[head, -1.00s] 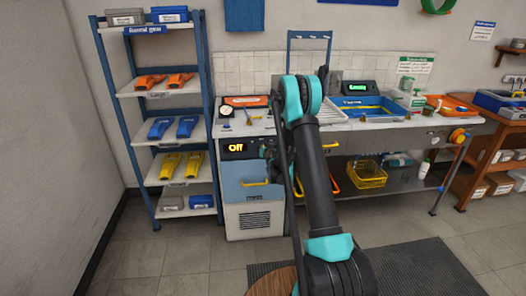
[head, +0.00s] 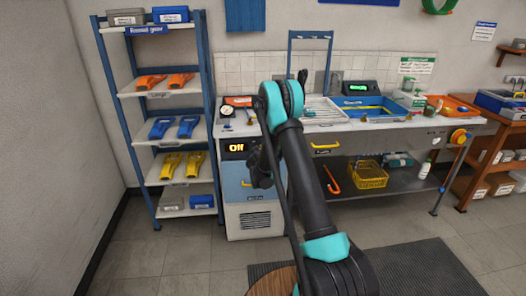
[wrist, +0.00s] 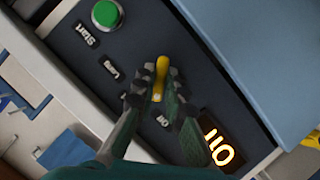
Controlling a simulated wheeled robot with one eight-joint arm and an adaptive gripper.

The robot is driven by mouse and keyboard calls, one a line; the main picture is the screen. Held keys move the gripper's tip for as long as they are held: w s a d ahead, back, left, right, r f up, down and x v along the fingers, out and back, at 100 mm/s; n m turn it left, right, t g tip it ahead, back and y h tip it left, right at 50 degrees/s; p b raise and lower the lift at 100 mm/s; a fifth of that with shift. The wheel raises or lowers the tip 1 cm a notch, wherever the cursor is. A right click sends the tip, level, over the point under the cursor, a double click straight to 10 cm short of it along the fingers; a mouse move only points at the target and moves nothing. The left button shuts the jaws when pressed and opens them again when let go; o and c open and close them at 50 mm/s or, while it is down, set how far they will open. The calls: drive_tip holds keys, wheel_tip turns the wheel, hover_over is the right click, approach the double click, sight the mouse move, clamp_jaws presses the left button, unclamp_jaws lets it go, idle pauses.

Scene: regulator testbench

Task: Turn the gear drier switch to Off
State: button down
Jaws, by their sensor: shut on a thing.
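The gear drier (head: 234,192) is the blue and white cabinet at the left end of the bench. Its dark panel fills much of the wrist view, with a lit orange display (wrist: 217,146) reading "Off". The drier switch (wrist: 162,66) is a yellow lever on that panel, beside small white labels. My gripper (wrist: 157,88) is shut on the switch, with a dark finger on each side of the lever. In the head view my gripper (head: 258,168) is in front of the drier, just right of the display, and the switch is hidden.
A green button (wrist: 106,14) sits on the panel near the "Start" label. A shelf rack (head: 152,100) with coloured parts stands left of the drier. The bench (head: 390,124) holds trays and a blue bin.

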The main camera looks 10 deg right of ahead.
drive_tip(key=shift+n+h, duration=0.5)
drive_tip(key=shift+n, duration=0.4)
drive_tip(key=c, duration=1.6)
unclamp_jaws()
drive_tip(key=shift+f, duration=0.1)
drive_tip(key=v, duration=0.7)
drive_tip(key=shift+s+a, duration=0.1)
drive_tip(key=shift+s, duration=0.2)
